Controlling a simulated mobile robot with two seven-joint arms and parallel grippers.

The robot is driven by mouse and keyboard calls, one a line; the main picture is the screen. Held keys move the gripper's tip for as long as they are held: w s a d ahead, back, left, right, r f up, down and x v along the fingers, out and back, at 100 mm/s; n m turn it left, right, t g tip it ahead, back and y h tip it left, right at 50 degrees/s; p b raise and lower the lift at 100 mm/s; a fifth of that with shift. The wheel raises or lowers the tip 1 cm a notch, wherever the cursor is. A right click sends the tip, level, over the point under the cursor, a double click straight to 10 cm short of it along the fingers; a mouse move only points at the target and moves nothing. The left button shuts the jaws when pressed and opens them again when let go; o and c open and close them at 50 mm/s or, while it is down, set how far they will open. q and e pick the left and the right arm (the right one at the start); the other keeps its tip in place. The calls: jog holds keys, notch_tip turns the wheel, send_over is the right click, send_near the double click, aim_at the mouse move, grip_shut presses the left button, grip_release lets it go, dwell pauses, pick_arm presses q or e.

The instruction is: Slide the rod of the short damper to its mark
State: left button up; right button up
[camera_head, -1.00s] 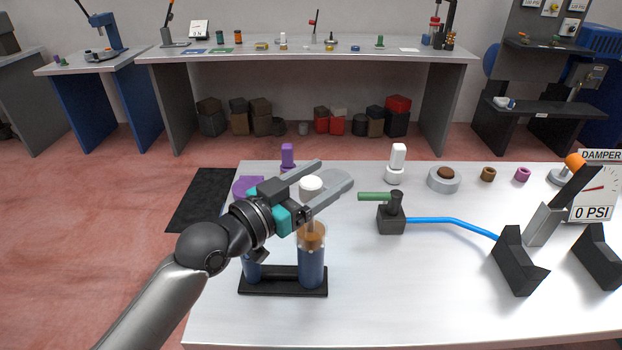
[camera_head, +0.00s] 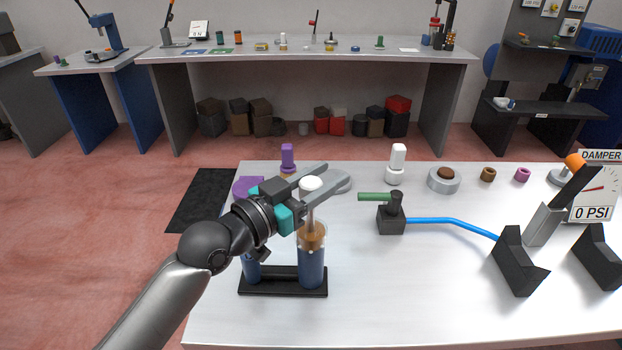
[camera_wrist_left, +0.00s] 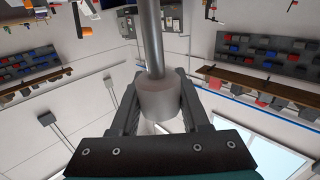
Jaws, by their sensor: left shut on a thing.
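Two blue dampers stand upright in a black base near the table's front left. The right-hand damper (camera_head: 311,265) has a clear upper part with an amber ring and a rod (camera_head: 309,216) topped by a white knob (camera_head: 311,184). My left gripper (camera_head: 318,187) is shut on this knob, one finger on each side. The left wrist view shows the knob (camera_wrist_left: 159,98) between the fingers, with the rod (camera_wrist_left: 151,38) running from it. The other damper (camera_head: 250,268) is mostly hidden behind my left arm, so I cannot compare their lengths. My right gripper is not in view.
A black block with a green lever (camera_head: 375,196) and a blue hose (camera_head: 455,221) stand to the right. Black V-shaped supports (camera_head: 519,262) and a damper gauge (camera_head: 594,190) are further right. A white plunger-like part (camera_head: 397,165) stands behind. The front middle of the table is clear.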

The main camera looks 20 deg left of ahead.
pick_arm(q)
jog(key=shift+f, duration=0.15)
grip_shut()
jog(key=shift+f+b, duration=1.7)
jog(key=shift+f, duration=0.8)
jog(key=o, duration=1.2)
grip_release()
jog(key=shift+r, duration=0.25)
jog(key=shift+o, duration=0.2)
